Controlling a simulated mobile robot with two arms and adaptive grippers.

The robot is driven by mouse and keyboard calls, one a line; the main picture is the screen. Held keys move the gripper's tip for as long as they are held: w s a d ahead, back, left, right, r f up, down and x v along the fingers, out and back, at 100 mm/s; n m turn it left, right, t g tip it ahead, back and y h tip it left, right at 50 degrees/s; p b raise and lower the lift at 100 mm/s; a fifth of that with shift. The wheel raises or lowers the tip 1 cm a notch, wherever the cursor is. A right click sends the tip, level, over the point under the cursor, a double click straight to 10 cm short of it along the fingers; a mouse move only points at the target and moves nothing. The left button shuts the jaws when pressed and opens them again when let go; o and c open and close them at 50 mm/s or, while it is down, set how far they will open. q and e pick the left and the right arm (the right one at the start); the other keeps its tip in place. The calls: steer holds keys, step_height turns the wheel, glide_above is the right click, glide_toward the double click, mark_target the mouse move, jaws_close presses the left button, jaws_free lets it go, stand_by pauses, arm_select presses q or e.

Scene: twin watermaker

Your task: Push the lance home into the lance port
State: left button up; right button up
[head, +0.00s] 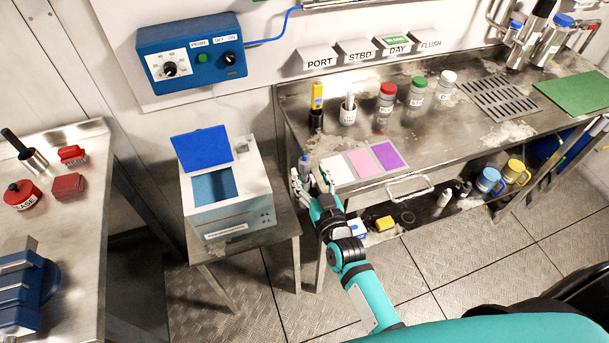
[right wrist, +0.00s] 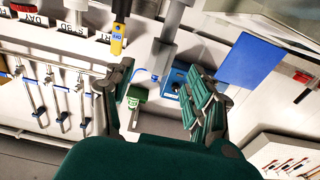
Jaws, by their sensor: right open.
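My right gripper (head: 312,178) is open at the left front corner of the steel bench, beside the white box with the raised blue lid. A small grey-blue upright piece (head: 305,164) shows between or just behind its fingertips; I cannot tell if they touch it. In the right wrist view the open fingers (right wrist: 163,100) stand apart, with a grey cylinder (right wrist: 160,58) and a green piece (right wrist: 136,97) beyond them. I cannot tell for certain which piece is the lance, and the lance port is not clearly identifiable. My left gripper is not in view.
The white box (head: 228,212) stands close left of the gripper. A yellow tool (head: 317,96) in a black holder, a white cup (head: 348,112) and capped bottles stand along the bench. Coloured mats (head: 362,163) lie to the gripper's right. A blue control box (head: 191,53) is on the wall.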

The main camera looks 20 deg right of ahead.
mark_target(307, 167)
steer(key=w+p, duration=0.1)
steer(key=w, duration=0.4)
steer(key=shift+f, duration=0.15)
steer(key=shift+c, duration=0.4)
jaws_close()
